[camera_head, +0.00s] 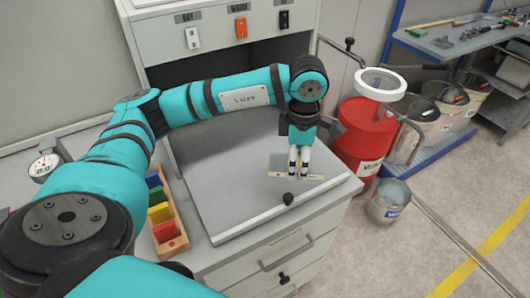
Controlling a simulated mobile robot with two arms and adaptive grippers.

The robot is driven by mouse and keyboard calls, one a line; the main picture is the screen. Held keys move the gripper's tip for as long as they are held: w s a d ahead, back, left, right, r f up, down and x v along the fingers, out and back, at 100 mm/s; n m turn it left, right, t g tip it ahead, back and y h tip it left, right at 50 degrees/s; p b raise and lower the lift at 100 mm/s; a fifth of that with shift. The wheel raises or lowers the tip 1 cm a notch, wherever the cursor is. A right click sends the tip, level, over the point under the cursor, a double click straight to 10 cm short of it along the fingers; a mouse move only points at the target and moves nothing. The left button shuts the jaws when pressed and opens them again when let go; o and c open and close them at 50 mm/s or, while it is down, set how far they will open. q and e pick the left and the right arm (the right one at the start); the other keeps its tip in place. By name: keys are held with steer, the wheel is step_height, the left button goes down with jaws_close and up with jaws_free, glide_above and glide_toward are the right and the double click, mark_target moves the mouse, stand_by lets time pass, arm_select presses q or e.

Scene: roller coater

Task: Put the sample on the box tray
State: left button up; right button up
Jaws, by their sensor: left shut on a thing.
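The sample appears to be a thin, pale, flat strip (314,177). My left gripper (298,168) points down and is shut on it, with the strip sticking out on both sides of the fingers. The strip is over the front right part of a grey flat plate (235,190); I cannot tell if it touches the plate. A narrow wooden box tray (178,244) with blue, green, yellow and red pieces in it stands along the left side of the plate. My right gripper is not in view.
A black knob (288,198) is close in front of the strip. A red drum (362,135) and a metal bucket (388,201) stand right of the cabinet. A round gauge (44,166) is at the left. The plate's middle is clear.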

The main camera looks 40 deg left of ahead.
arm_select(q)
steer(key=w+a+n, duration=0.3)
steer(key=a+n, duration=0.1)
steer(key=n, duration=0.8)
steer(key=w+a+n, duration=0.2)
steer(key=a+n, duration=0.2)
steer(key=n, duration=0.9)
step_height(320, 180, down, 7)
steer(key=shift+w+r+p, duration=0.1)
steer(key=shift+w+p, duration=0.05)
steer(key=shift+p, duration=0.65)
step_height(320, 180, down, 3)
steer(key=shift+r+p, duration=0.1)
steer(key=shift+p, duration=0.35)
steer(key=shift+f, duration=0.55)
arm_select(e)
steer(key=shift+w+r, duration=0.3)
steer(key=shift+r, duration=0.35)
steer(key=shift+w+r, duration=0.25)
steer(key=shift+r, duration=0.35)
